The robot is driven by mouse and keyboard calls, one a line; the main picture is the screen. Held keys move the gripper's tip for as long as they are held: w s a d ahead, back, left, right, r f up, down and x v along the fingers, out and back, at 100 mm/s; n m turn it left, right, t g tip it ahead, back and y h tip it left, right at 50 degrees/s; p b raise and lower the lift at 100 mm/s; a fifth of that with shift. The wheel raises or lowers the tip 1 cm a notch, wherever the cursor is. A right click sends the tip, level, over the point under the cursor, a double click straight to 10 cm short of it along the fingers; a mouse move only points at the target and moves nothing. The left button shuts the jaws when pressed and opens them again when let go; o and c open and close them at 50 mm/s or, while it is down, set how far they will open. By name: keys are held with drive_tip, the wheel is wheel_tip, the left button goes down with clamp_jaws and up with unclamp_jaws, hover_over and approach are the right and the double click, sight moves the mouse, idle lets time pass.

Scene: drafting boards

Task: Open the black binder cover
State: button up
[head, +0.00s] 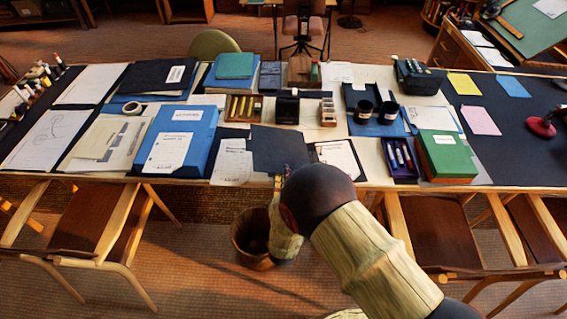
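A dark, nearly black flat panel (279,147), apparently a binder cover, is at the middle of the table's near side. It looks somewhat raised or tilted, but I cannot tell its angle for certain. A white sheet on a dark backing (340,157) lies just right of it. My gripper (283,172) is at the panel's near edge, close to the table's front edge. It is small and partly hidden by my arm, so I cannot tell whether it touches the panel or how its fingers stand. Another black binder (160,75) with a white label lies at the back left.
A blue folder (181,141) and papers (232,162) lie left of the panel. A purple pen tray (399,158) and a green box (446,156) stand to the right. Two black cups (375,112) stand behind. Chairs and a bin (252,238) are before the table.

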drive_tip(key=shift+s, duration=1.1)
drive_tip(key=s+p, duration=0.1)
drive_tip(key=s, duration=0.8)
idle(0.9)
